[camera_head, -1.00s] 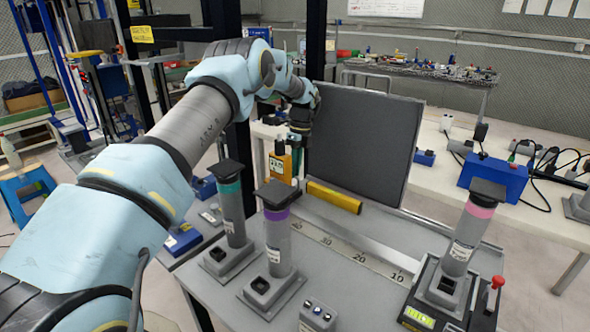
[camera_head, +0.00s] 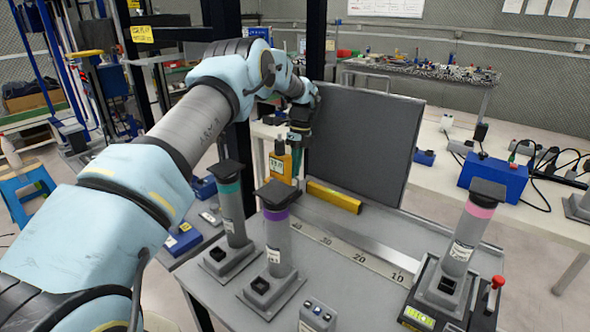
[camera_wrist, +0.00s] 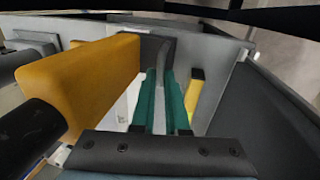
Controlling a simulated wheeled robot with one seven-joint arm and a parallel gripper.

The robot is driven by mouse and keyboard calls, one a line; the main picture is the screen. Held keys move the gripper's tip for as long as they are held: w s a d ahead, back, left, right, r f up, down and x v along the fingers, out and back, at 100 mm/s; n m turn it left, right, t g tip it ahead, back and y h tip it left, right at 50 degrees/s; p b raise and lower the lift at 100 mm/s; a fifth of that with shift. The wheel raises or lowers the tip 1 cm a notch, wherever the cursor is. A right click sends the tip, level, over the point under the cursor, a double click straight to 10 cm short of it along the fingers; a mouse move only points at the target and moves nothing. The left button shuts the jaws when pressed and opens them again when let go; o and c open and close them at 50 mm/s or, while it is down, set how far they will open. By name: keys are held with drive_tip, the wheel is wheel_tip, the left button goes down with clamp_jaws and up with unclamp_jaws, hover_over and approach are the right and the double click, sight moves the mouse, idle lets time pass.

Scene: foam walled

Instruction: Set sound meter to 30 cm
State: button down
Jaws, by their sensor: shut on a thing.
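The yellow sound meter (camera_head: 280,163) stands upright at the left end of the pale ruler strip (camera_head: 343,250), beyond its 30 mark. Its lower part is partly hidden by the tubes in front. In the wrist view the meter (camera_wrist: 100,75) is a large yellow block on the left. My gripper (camera_head: 297,147) is just right of the meter. Its green fingers (camera_wrist: 160,102) are shut on a narrow grey part beside the meter, which looks like its handle; the exact join is hard to see.
A dark foam panel (camera_head: 360,145) stands behind the ruler, with a yellow bar (camera_head: 334,197) at its foot. Tubes with teal (camera_head: 229,188), purple (camera_head: 276,214) and pink (camera_head: 480,210) bands stand in front and at right. A small grey box (camera_head: 318,315) sits at the front edge.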

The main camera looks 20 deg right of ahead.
drive_tip(key=shift+s, duration=0.1)
drive_tip(key=s+d+b, duration=0.1)
drive_tip(key=s+d, duration=0.3)
drive_tip(key=s, duration=0.5)
drive_tip(key=s+d, duration=0.5)
drive_tip(key=s, duration=0.3)
drive_tip(key=shift+s+d+b, duration=0.15)
drive_tip(key=shift+s+b, duration=0.2)
drive_tip(key=c, duration=0.9)
unclamp_jaws()
drive_tip(key=shift+w, duration=0.1)
drive_tip(key=r+b, duration=0.1)
drive_tip(key=r, duration=0.2)
drive_tip(key=d+r+b, duration=0.1)
drive_tip(key=r, duration=0.3)
drive_tip(key=w+r, duration=0.1)
drive_tip(key=r, duration=0.2)
drive_tip(key=shift+d+r+b, duration=0.3)
drive_tip(key=shift+d+b, duration=0.1)
